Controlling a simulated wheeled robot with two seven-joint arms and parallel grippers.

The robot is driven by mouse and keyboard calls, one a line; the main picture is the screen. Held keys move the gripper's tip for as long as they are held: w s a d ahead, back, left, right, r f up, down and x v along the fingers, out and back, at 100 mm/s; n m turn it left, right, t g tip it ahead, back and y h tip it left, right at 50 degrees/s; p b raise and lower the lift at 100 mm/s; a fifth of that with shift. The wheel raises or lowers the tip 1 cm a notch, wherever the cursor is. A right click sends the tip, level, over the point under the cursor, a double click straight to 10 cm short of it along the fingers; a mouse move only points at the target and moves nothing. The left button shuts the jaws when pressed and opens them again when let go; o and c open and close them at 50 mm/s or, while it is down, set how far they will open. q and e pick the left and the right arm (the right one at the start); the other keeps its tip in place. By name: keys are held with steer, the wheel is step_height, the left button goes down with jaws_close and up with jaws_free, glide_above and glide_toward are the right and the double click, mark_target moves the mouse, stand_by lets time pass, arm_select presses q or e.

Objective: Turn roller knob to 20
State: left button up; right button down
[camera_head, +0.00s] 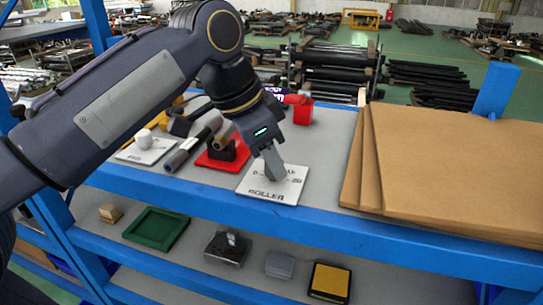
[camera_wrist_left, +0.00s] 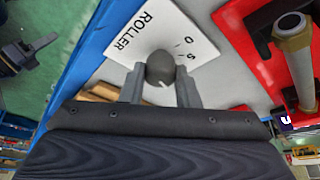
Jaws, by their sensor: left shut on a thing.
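The roller knob (camera_wrist_left: 160,66) is a dark grey round knob on a white plate (camera_head: 263,193) lettered ROLLER, near the shelf's front edge. In the left wrist view a light mark shows on the knob's lower side. Marks 0 and 5 show on the plate (camera_wrist_left: 150,22) there; the dial number the knob points at cannot be read. My left gripper (camera_head: 272,163) comes down from above, and its two fingers (camera_wrist_left: 160,82) are shut on the knob, one on each side. In the left wrist view a dark part at the left edge looks like my right gripper (camera_wrist_left: 20,58); its jaws are unclear.
Cardboard sheets (camera_head: 450,165) lie right of the plate. A red holder (camera_head: 222,156) and a grey-and-black cylindrical tool (camera_head: 190,148) lie to its left, with another white knob plate (camera_head: 146,152) beyond. The lower shelf holds a green tray (camera_head: 157,229).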

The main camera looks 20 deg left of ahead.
arm_select(q)
steer(key=m+g, duration=0.1)
steer(key=m, duration=0.2)
steer(key=m+g, duration=0.1)
steer(key=m, duration=0.2)
steer(key=shift+w+a+h, duration=0.1)
steer(key=shift+w+h, duration=0.1)
steer(key=shift+h, duration=0.2)
steer(key=m+g, duration=0.1)
steer(key=m, duration=0.2)
steer(key=m+g, duration=0.1)
steer(key=m, duration=0.2)
steer(key=shift+w+m+g+y, duration=0.1)
steer(key=shift+m+g+y, duration=0.2)
steer(key=shift+g, duration=0.1)
steer(key=o, duration=1)
steer(key=shift+c, duration=0.2)
